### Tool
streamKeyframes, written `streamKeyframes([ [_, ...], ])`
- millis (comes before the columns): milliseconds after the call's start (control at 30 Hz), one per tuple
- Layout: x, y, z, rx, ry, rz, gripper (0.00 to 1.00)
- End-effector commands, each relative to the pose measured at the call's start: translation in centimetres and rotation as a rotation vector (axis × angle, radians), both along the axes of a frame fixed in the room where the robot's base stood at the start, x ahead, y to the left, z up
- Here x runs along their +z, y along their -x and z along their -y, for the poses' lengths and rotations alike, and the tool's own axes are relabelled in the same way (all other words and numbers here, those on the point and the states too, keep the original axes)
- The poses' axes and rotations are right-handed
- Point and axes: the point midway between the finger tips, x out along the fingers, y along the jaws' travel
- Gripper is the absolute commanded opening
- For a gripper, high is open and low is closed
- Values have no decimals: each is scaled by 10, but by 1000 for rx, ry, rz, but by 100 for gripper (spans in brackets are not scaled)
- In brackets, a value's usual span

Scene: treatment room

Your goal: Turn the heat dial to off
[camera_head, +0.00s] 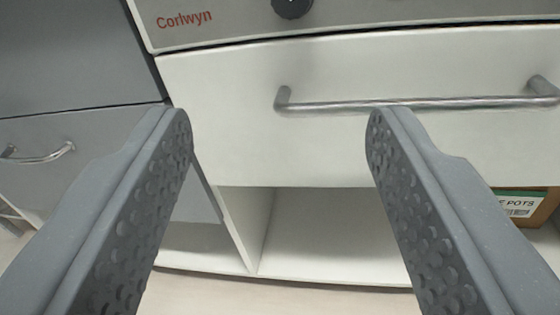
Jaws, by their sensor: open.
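A dark round dial (292,6) sits on the grey panel marked "Corlwyn" at the top of the view. Its upper part is cut off by the picture edge, so its pointer and setting cannot be read. I cannot tell whether it is the heat dial. My gripper (280,118) is open and empty, its two dark grey textured fingers wide apart. The fingertips appear below the dial and apart from it, in front of the white drawer front.
A white drawer (230,90) with a metal bar handle (420,103) lies below the panel. An open shelf (330,235) is under it, with a labelled box (525,205) at right. Grey cabinets (70,60) stand at left.

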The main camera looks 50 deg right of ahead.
Motion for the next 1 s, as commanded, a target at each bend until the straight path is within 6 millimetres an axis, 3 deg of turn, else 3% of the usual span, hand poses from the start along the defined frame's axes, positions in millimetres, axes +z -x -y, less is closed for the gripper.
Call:
streamKeyframes([
  [567,0,1,-3,1,0,1,52],
  [1000,0,31,-54,5,1,0,52],
])
